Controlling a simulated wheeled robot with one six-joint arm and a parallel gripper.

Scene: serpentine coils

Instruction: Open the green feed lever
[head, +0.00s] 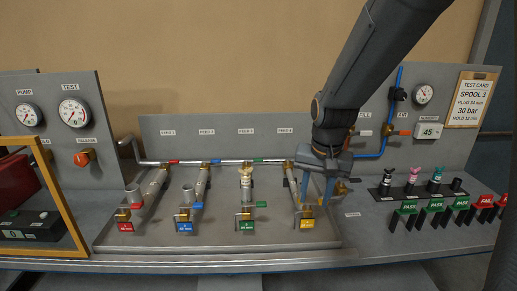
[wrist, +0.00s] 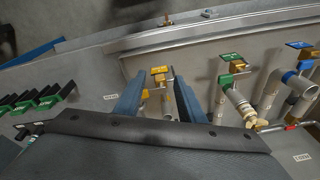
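A small green lever (head: 258,160) lies along the rear pipe below the third FEED label. A second small green bar (head: 261,204) sits lower, beside the green-tagged outlet. Both are left of my gripper (head: 319,190). My gripper points down at the right end of the panel, over the yellow-tagged line. In the wrist view my gripper (wrist: 158,98) has its two blue fingers apart, with a yellow-tagged fitting (wrist: 159,71) seen between them. I cannot tell whether a finger touches it. Green-tagged parts (wrist: 232,57) show right of the fingers there.
Red (head: 173,162) and blue (head: 215,161) levers lie farther left on the same pipe. A capped upright fitting (head: 246,178) stands on the green line. Bare panel lies between the lines.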

